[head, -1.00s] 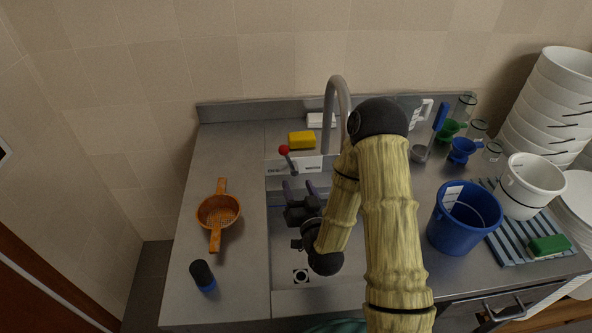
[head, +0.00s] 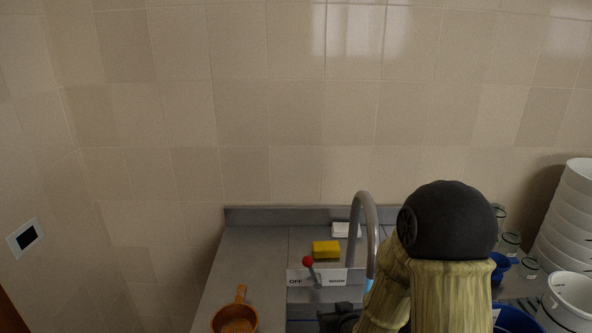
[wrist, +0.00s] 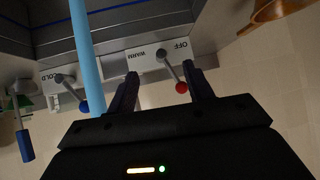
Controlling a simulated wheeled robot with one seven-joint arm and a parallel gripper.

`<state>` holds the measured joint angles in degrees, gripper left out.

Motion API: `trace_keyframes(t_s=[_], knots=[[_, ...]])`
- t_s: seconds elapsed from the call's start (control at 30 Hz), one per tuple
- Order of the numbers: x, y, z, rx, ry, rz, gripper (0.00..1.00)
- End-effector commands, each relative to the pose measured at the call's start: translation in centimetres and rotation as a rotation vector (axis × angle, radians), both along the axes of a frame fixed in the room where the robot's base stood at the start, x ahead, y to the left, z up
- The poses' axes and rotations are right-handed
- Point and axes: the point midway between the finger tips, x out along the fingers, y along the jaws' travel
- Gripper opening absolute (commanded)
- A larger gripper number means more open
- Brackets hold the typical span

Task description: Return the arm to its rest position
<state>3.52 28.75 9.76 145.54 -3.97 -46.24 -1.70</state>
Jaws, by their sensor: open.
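My gripper (wrist: 165,82) is open, with its two dark fingers apart and nothing held between them. In the head view only a dark part of my gripper (head: 338,318) shows at the bottom edge, left of my bamboo-like arm (head: 450,290). The red-knobbed tap lever (wrist: 181,87) appears near the right finger in the wrist view; I cannot tell whether they touch. It also shows in the head view (head: 308,262), by the OFF and WARM labels. A blue-knobbed lever (wrist: 82,106) by the COLD label is left of the fingers.
A grey faucet (head: 366,215) arches behind my arm. A light blue stream (wrist: 82,35) crosses the wrist view. White buckets (head: 570,225) are stacked at right.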

Motion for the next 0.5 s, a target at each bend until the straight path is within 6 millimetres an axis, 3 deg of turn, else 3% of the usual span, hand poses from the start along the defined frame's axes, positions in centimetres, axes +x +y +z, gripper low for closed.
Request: trace_keyframes(t_s=[0.27,0.5], knots=[[-4.6,-2.8,1.7,-0.081,0.252,-0.051,0.52],[-10.1,-4.8,3.6,-0.111,0.476,-0.106,0.52]])
